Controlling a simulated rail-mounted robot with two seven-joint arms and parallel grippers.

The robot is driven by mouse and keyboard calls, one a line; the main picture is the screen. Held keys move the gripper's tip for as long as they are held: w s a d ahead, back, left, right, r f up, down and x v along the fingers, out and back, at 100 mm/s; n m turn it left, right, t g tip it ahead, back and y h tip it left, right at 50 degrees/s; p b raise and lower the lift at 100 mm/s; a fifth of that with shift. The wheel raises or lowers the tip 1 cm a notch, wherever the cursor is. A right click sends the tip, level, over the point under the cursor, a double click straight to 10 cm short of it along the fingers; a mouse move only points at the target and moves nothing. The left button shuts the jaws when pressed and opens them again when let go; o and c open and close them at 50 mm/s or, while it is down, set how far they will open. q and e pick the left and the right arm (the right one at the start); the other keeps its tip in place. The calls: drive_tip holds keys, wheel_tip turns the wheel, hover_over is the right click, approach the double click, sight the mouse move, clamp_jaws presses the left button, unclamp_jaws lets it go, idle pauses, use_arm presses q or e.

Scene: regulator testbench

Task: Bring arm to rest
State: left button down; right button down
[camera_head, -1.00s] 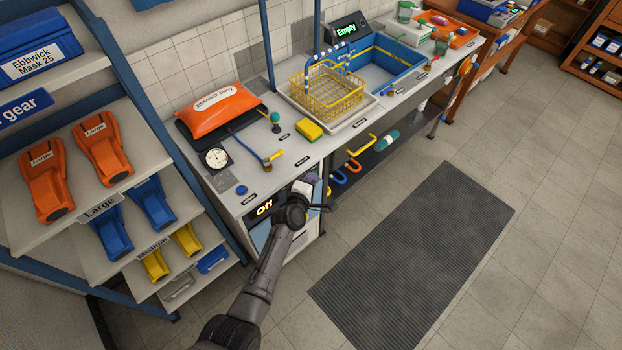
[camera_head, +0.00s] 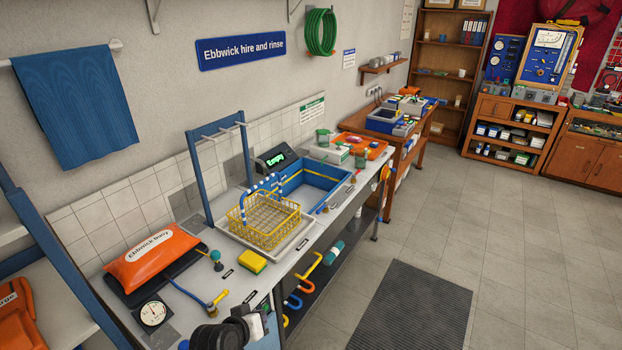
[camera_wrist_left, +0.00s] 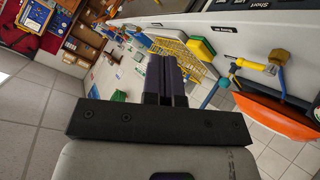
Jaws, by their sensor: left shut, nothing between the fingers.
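My left gripper (camera_head: 236,332) shows at the bottom of the head view, in front of the near end of the grey rinse bench (camera_head: 208,290). In the left wrist view its two dark fingers (camera_wrist_left: 165,78) are together with nothing between them. In that view the bench, with its yellow sponge (camera_wrist_left: 200,48) and orange buoy bag (camera_wrist_left: 270,115), appears turned sideways beyond the fingers. Most of my left arm is below the head view's edge. My right gripper is in neither view.
The bench carries a round gauge (camera_head: 152,313), a yellow wire basket (camera_head: 262,222) and a blue sink (camera_head: 318,190). Blue-framed shelving (camera_head: 55,260) stands at the left. A dark ribbed mat (camera_head: 415,305) lies on the open tiled floor at the right.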

use_arm(q)
drive_tip(key=s+a+r+m+g+y+p, duration=0.1)
drive_tip(key=s+a+r+y+p, duration=0.2)
drive_tip(key=s, duration=0.8)
drive_tip(key=s+a+r+m+y+p, duration=0.1)
drive_tip(key=s+a+r, duration=0.35)
drive_tip(key=s, duration=0.65)
drive_tip(key=s+f+g+p, duration=0.2)
drive_tip(key=s+f, duration=0.1)
drive_tip(key=s, duration=0.5)
drive_tip(key=s+a+f+m+g+p, duration=0.1)
drive_tip(key=s+f, duration=0.3)
drive_tip(key=s, duration=0.5)
drive_tip(key=shift+s+a+f+g+p, duration=0.15)
drive_tip(key=shift+s+f+g+p, duration=0.2)
drive_tip(key=shift+g, duration=0.45)
drive_tip(key=shift+w+r, duration=0.1)
drive_tip(key=shift+r, duration=0.05)
